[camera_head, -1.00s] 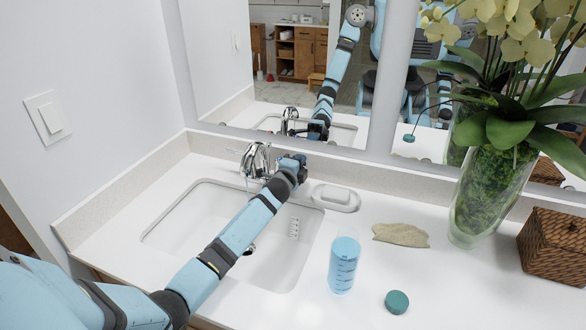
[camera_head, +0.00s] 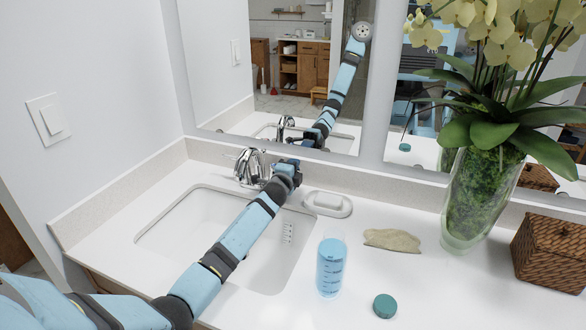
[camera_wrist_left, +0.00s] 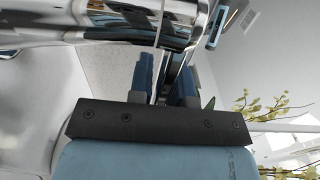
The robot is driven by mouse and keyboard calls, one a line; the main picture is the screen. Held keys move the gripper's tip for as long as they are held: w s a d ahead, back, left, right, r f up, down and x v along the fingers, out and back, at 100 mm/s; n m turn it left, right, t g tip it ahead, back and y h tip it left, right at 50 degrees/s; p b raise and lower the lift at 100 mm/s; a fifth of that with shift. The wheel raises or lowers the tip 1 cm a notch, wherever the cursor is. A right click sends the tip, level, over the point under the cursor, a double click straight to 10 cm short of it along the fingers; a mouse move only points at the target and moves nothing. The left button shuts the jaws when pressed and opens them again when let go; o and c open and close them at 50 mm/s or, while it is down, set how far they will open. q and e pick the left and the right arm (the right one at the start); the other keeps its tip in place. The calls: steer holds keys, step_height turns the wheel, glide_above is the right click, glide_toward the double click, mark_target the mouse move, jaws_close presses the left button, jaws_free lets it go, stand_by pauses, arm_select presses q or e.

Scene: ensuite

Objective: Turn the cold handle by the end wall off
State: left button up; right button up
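The chrome faucet (camera_head: 248,168) stands at the back of the sink near the left end wall. My left gripper (camera_head: 280,165) is just to the right of the faucet, at the height of its body. The cold handle cannot be made out separately from the faucet; my gripper and wrist cover that side. In the left wrist view, the faucet's chrome (camera_wrist_left: 90,22) fills the top, close beyond my left gripper (camera_wrist_left: 165,80). Its two blue fingers stand apart with a gap between them. Whether they touch a handle is unclear. My right gripper is not in view.
The white sink basin (camera_head: 190,225) lies under my left arm. A soap dish (camera_head: 327,204), blue tumbler (camera_head: 331,268), stone-like piece (camera_head: 392,240), green lid (camera_head: 384,306), orchid vase (camera_head: 478,200) and wicker box (camera_head: 552,250) stand to the right. A mirror (camera_head: 290,70) is behind.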

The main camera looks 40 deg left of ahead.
arm_select(q)
steer(key=shift+o, duration=1.1)
steer(key=shift+w, duration=0.1)
steer(key=p+v, duration=0.5)
steer(key=v, duration=0.9)
steer(key=shift+p, duration=0.3)
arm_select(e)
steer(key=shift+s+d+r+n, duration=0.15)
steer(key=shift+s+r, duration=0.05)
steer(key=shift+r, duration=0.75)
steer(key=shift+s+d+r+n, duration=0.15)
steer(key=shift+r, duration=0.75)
arm_select(q)
steer(key=shift+f, duration=0.1)
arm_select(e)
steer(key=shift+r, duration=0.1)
